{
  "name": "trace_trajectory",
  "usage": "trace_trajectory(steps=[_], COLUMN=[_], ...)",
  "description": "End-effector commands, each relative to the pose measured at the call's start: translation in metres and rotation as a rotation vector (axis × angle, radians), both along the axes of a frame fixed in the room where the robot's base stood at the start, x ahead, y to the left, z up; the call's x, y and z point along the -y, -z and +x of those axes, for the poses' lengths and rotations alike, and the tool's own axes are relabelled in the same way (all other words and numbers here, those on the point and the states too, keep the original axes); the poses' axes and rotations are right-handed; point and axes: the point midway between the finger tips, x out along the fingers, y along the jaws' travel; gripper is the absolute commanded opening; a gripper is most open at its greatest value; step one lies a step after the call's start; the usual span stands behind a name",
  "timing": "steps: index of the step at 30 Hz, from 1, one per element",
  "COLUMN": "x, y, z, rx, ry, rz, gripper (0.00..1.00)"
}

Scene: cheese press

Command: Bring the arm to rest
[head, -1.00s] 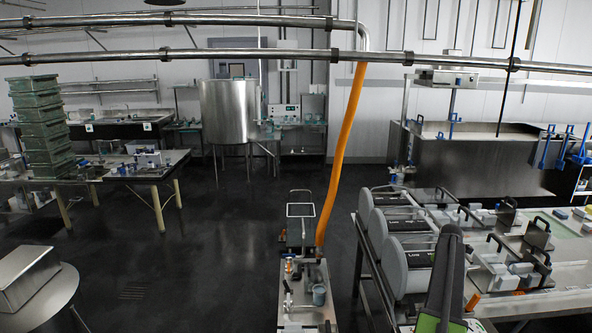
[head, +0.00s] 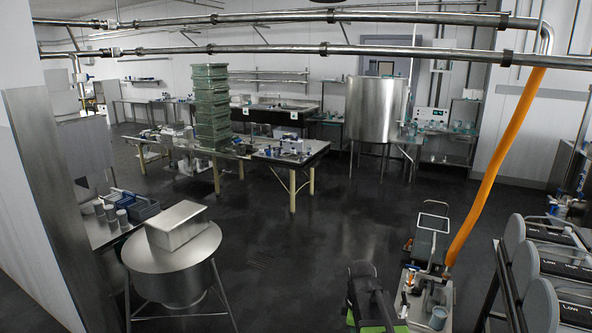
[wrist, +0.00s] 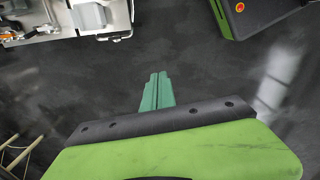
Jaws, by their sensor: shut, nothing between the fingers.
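My gripper (wrist: 158,78) shows in the wrist view as two teal fingers lying side by side, closed with nothing between them. They point out over the bare dark floor (wrist: 120,75) and touch nothing there. In the head view my dark arm with a green part is low at the bottom, right of centre. My fingertips cannot be made out in that view.
A small cart (head: 428,300) with a teal cup stands just right of my arm; its top also shows in the wrist view (wrist: 55,50). A round steel table (head: 195,245) is at left, grey drums (head: 540,270) at right. Open floor (head: 320,235) lies ahead.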

Motion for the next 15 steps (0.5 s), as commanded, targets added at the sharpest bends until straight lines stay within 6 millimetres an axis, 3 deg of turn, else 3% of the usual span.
trace_trajectory(steps=[1,3,6,10,15], x=[-0.018,-0.025,-0.024,-0.024,-0.024], y=[0.000,0.000,0.000,0.000,0.000], z=[-0.028,-0.052,-0.072,-0.075,-0.075], rx=[-0.004,-0.012,-0.022,-0.028,-0.027], ry=[0.137,0.393,0.740,1.059,1.225], rz=[0.013,0.028,0.043,0.050,0.051], gripper=[0.00,0.00,0.00,0.00,0.00])
